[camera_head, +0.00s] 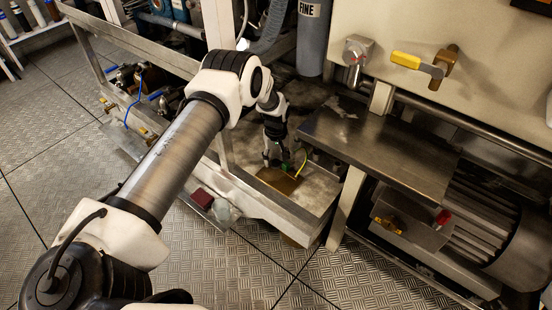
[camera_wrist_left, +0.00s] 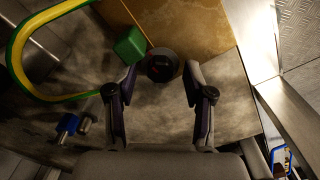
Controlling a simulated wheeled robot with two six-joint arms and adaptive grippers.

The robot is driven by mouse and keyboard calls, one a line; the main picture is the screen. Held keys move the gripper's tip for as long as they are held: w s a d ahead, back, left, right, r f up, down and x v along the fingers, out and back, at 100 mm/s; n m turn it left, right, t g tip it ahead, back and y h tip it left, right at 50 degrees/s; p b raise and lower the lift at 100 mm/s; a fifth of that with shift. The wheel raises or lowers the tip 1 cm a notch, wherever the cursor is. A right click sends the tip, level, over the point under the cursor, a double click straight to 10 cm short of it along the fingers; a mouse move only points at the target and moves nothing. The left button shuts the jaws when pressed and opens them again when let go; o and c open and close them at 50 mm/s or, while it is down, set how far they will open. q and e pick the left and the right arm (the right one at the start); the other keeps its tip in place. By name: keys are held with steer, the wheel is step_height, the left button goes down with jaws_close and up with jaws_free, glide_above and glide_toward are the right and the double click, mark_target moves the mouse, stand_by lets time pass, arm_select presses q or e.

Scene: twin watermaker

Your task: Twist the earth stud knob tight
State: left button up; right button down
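The earth stud knob (camera_wrist_left: 162,65) is a dark round knob between my left gripper's fingertips in the left wrist view. My left gripper (camera_wrist_left: 161,72) is open around it, with a small gap showing on each side. A green block (camera_wrist_left: 130,45) sits just left of the knob, and a green-and-yellow earth wire (camera_wrist_left: 14,55) loops beside it. In the head view my left gripper (camera_head: 276,160) points down into the metal tray, next to the yellow wire (camera_head: 301,165). I cannot make out the knob there. My right gripper is not in view.
A brown plate (camera_wrist_left: 190,22) lies by the knob. The metal tray's raised rim (camera_head: 262,207) runs along the front. A steel shelf (camera_head: 385,155) stands close on the right, with a ribbed motor (camera_head: 482,225) below it.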

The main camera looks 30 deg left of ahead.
mark_target(276, 161)
arm_select(q)
steer(key=shift+r, duration=0.1)
step_height(276, 161, up, 12)
stand_by(0.4)
